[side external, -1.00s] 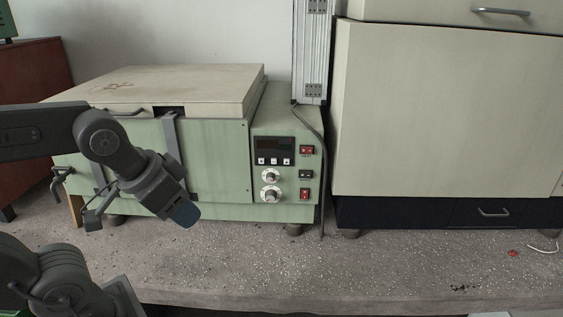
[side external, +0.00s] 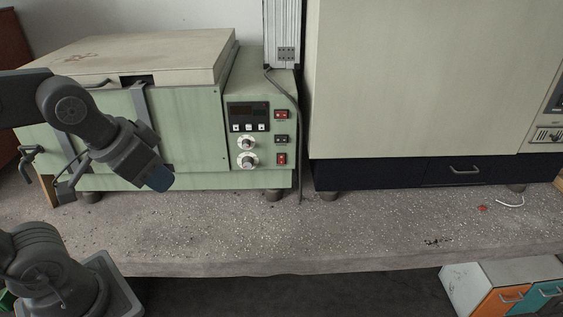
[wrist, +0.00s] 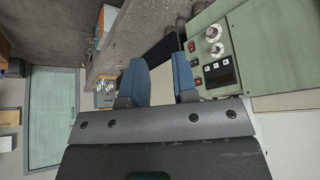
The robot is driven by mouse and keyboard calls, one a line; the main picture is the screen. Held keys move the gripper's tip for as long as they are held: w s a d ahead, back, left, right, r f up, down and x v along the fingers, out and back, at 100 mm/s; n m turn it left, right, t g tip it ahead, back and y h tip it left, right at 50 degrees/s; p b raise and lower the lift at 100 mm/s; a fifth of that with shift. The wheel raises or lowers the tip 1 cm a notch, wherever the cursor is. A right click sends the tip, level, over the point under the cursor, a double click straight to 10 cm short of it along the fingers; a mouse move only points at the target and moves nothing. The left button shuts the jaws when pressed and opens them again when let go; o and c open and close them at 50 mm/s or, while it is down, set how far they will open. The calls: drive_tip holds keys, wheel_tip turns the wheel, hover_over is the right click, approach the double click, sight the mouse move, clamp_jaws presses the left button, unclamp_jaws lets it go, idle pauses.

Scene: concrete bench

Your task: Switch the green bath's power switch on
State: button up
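The green bath (side external: 195,130) stands on the concrete bench under a beige lid. Its control panel at the right end has a dark display (side external: 249,113), two white knobs and a column of switches: an upper red one (side external: 281,114), a black one (side external: 281,139) and a lower red one (side external: 282,159). Their labels are too small to read. My gripper (side external: 158,182) is in front of the bath, left of the panel and apart from the switches. In the wrist view my gripper (wrist: 160,76) has its two blue fingers apart, with nothing between them; the panel (wrist: 218,72) shows to their right.
A large beige cabinet (side external: 410,80) with a dark base stands right of the bath. A grey cable (side external: 299,130) hangs between them. The bench top (side external: 350,225) in front is mostly clear, with a small red bit and white cord at right. Coloured drawers (side external: 500,285) stand below.

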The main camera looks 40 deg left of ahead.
drive_tip(key=shift+m+g+y, duration=0.4)
drive_tip(key=shift+m+y, duration=0.4)
drive_tip(key=shift+y, duration=0.1)
drive_tip(key=w, duration=0.2)
drive_tip(key=w+a, duration=0.1)
drive_tip(key=w, duration=0.4)
drive_tip(key=shift+a+f, duration=0.1)
drive_tip(key=shift+a, duration=0.05)
clamp_jaws()
drive_tip(key=w+d+f+m+y, duration=0.1)
drive_tip(key=w+f+m, duration=0.1)
drive_tip(key=w+f, duration=0.2)
drive_tip(key=w+f+m+t+y, duration=0.1)
drive_tip(key=w+f, duration=0.3)
drive_tip(key=w, duration=0.7)
drive_tip(key=w+d+f+m+y, duration=0.1)
drive_tip(key=w+f+m+y, duration=0.1)
drive_tip(key=w+f+m, duration=0.2)
drive_tip(key=w+f, duration=0.1)
drive_tip(key=w, duration=0.2)
drive_tip(key=shift+w+d, duration=0.15)
drive_tip(key=shift+d, duration=0.15)
